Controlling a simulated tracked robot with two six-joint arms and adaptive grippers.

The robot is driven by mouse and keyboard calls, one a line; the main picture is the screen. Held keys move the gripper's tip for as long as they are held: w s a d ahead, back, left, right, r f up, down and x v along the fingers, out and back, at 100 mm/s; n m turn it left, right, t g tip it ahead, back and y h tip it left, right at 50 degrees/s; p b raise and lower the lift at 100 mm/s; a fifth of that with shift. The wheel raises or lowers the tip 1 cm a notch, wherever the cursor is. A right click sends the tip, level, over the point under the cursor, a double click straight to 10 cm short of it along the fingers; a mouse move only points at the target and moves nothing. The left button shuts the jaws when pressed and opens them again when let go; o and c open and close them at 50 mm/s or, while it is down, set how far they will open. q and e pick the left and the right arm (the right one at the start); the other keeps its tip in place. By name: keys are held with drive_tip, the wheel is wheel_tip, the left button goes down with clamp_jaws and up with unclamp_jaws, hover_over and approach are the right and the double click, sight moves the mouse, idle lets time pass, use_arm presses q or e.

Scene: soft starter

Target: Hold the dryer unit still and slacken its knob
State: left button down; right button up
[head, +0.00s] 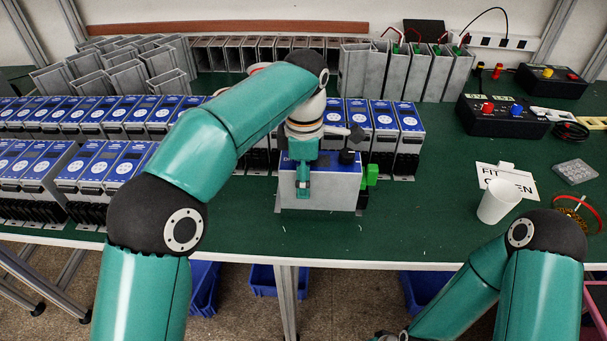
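The dryer unit (335,192), a grey box with a blue upper face, stands near the front middle of the green bench. A black knob (347,156) shows at its upper right, with a green connector (371,175) beside it. My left arm reaches across from the left, and my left gripper (303,188) is at the unit's upper left front, overlapping it in the picture. Its fingers are small, and I cannot tell if they touch or grip the unit.
Rows of blue-faced units (85,165) fill the left and back. Grey cases (400,72) stand behind. At right are a white cup (498,201), a sign (507,181) and a black box with knobs (503,116). The bench front right of the unit is clear.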

use_arm(q)
drive_tip(key=shift+f+b, duration=1.7)
drive_tip(key=shift+f, duration=0.85)
